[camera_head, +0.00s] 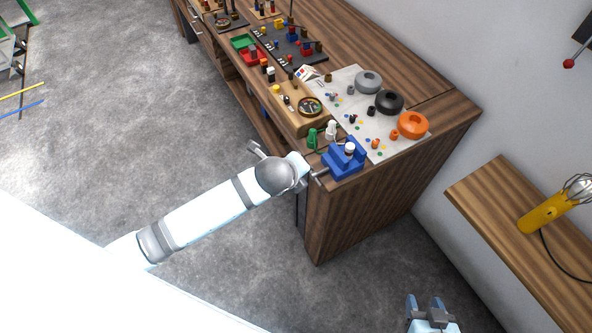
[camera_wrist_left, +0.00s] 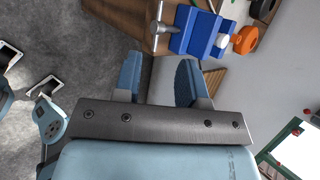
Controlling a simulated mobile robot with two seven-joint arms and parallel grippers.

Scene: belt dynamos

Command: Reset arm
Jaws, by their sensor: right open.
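My left arm (camera_head: 205,213) comes in from the left and reaches to the bench corner beside the blue vise (camera_head: 344,159). Its gripper is not clearly visible in the head view. In the left wrist view, my left gripper (camera_wrist_left: 158,75) has its two blue fingers apart with nothing between them. The blue vise (camera_wrist_left: 202,34) is beyond its fingertips there, apart from them. My right gripper (camera_head: 427,303) is at the bottom edge of the head view, open and empty over the floor, clear of the bench.
The wooden bench (camera_head: 345,220) holds a white mat (camera_head: 352,118) with orange, black and grey rings, a wooden meter box (camera_head: 290,112) and a red tray (camera_head: 252,55). A shelf (camera_head: 490,205) with a yellow lamp (camera_head: 543,213) is at right. Grey floor is open between.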

